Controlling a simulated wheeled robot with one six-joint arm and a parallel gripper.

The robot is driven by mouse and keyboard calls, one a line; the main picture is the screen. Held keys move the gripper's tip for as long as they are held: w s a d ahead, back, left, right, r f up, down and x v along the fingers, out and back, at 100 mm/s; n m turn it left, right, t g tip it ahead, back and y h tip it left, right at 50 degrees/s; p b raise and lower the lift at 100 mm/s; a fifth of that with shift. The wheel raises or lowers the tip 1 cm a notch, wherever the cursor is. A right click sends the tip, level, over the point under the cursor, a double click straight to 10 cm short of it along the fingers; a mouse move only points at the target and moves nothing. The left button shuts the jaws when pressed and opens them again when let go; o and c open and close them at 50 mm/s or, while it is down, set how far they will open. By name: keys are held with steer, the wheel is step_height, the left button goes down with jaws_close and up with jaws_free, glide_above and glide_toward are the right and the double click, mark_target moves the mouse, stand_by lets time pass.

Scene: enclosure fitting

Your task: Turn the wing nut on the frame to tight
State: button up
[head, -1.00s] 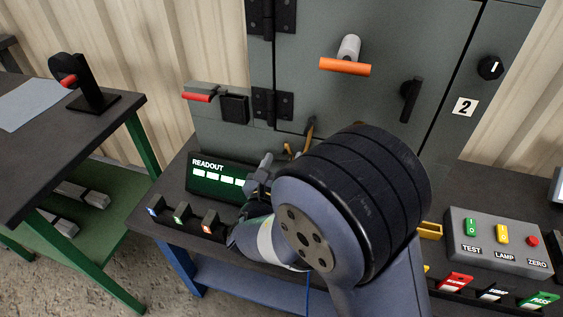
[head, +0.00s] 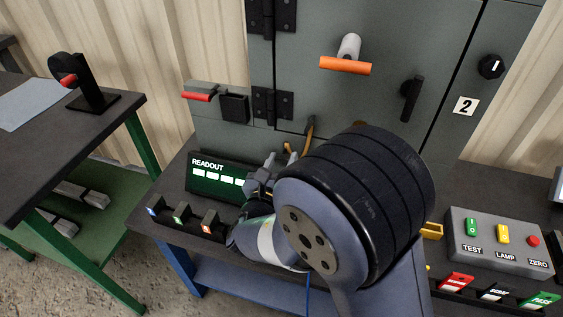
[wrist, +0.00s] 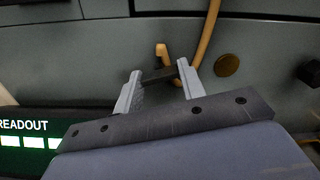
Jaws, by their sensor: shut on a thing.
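In the wrist view, my gripper (wrist: 158,71) has its two pale fingers closed on the ends of a short dark bar, which I take to be the wing nut (wrist: 160,75). The bar lies slightly tilted, close to the grey frame of the enclosure (wrist: 110,60). Its turning angle against a tight mark cannot be read. In the head view, my gripper (head: 268,170) is at the lower part of the grey enclosure, right of the readout. The wing nut cannot be made out there, and my arm covers much of the area.
A tan cable (wrist: 206,38) curves down just behind the fingers. A brass disc (wrist: 227,65) and a dark knob (wrist: 312,73) are to the right. The lit readout box (head: 215,179) stands close on the left. An orange-handled lever (head: 345,66) sticks out above.

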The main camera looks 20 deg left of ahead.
steer(key=shift+f, duration=0.1)
steer(key=m+b, duration=0.3)
steer(key=b, duration=0.1)
steer(key=shift+f, duration=0.2)
steer(key=m+b, duration=0.3)
steer(key=shift+r+m+b, duration=0.15)
steer(key=shift+m+b, duration=3.4)
steer(key=shift+m, duration=0.15)
steer(key=shift+r+m+b, duration=0.1)
steer(key=shift+m+b, duration=3.45)
steer(key=shift+m, duration=0.15)
steer(key=o, duration=1)
